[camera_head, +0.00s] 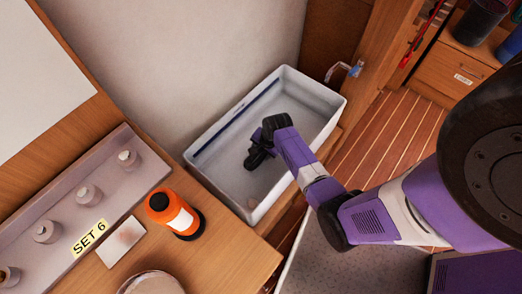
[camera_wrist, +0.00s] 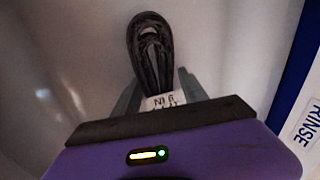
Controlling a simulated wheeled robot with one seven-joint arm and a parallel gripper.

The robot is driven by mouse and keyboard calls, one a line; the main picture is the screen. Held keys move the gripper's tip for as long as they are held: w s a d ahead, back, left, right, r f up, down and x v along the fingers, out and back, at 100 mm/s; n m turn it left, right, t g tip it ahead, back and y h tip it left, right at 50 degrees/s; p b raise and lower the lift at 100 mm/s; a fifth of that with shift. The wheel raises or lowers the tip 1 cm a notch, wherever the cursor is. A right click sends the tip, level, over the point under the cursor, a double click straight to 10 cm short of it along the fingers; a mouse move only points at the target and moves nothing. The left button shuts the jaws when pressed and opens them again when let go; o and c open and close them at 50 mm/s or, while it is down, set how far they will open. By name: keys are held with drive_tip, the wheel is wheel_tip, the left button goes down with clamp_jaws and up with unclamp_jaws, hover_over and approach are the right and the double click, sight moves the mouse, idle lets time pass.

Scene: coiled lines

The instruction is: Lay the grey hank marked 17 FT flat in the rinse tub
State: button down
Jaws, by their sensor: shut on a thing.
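My gripper (camera_wrist: 158,92) is shut on a dark grey hank (camera_wrist: 150,48), a looped coil that sticks out beyond the fingers in the wrist view. A white tag (camera_wrist: 163,101) on it lies between the fingers; one upside-down line seems to read 9 IN, and the other is mostly covered. In the head view my gripper (camera_head: 258,152) is inside the outline of the white rinse tub (camera_head: 222,183), near its middle. The hank is hard to tell from the dark gripper there. I cannot tell whether it touches the tub floor.
A blue stripe with a RINSE label (camera_wrist: 304,132) runs along the tub wall. An orange bottle (camera_head: 174,215) stands on the wooden counter (camera_head: 228,262) left of the tub. A grey pegged rack (camera_head: 100,190) marked SET 6 lies further left. A tap (camera_head: 345,70) is by the tub's far corner.

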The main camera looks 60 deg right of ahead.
drive_tip(key=c, duration=0.5)
unclamp_jaws()
drive_tip(key=p+v, duration=0.2)
drive_tip(key=v, duration=0.5)
drive_tip(key=shift+r, duration=0.4)
